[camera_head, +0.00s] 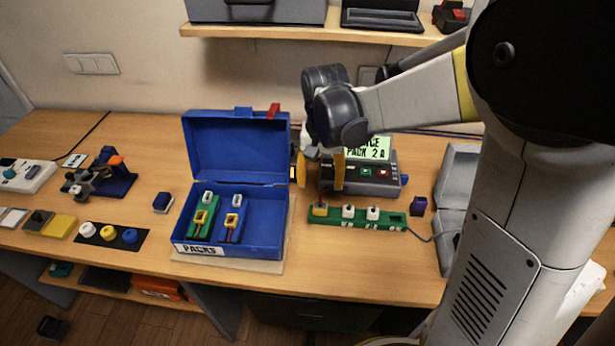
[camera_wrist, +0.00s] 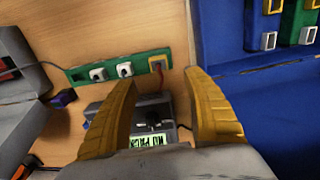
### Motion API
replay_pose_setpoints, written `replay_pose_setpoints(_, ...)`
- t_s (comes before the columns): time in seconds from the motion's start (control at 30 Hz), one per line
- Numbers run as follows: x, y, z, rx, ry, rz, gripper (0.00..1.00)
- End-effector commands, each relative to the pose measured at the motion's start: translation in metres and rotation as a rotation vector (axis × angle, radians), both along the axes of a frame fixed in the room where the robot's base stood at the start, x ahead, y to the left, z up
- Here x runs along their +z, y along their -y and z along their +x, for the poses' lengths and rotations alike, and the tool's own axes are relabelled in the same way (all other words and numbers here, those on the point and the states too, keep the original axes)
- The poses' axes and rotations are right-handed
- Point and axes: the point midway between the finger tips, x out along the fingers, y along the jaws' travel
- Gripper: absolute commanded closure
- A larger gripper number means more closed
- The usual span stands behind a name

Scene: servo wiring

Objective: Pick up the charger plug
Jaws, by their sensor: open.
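A green socket strip (camera_head: 366,217) lies on the bench in front of the charger (camera_head: 378,178). A yellow plug (camera_head: 320,209) sits in its left end in the head view, with a red cable rising from it. It appears to be the charger plug. My gripper (camera_head: 320,181) is open above that end of the strip, its yellow fingers apart and empty. In the wrist view the yellow plug (camera_wrist: 157,64) lies ahead of the gap between my fingertips (camera_wrist: 160,78), apart from both. The charger (camera_wrist: 150,118) is partly hidden behind my fingers there.
Two white plugs (camera_head: 348,211) (camera_head: 373,213) sit in the same strip. An open blue case (camera_head: 262,239) with battery packs stands left of my gripper. A grey case (camera_head: 452,222) stands to the right. Bench in front of the strip is clear.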

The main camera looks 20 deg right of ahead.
Motion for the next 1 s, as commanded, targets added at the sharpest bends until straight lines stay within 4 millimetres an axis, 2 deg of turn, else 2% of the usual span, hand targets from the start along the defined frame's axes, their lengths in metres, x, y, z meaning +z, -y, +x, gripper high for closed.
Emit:
replay_pose_setpoints(0.23, -0.042, 0.0, 0.001, -0.004, -0.005, 0.0, 0.41)
replay_pose_setpoints(0.53, -0.065, 0.001, 0.001, -0.003, -0.004, 0.0, 0.41)
replay_pose_setpoints(0.8, -0.106, 0.004, 0.002, -0.002, -0.004, 0.0, 0.41)
replay_pose_setpoints(1.0, -0.108, 0.004, 0.002, -0.002, -0.004, 0.0, 0.41)
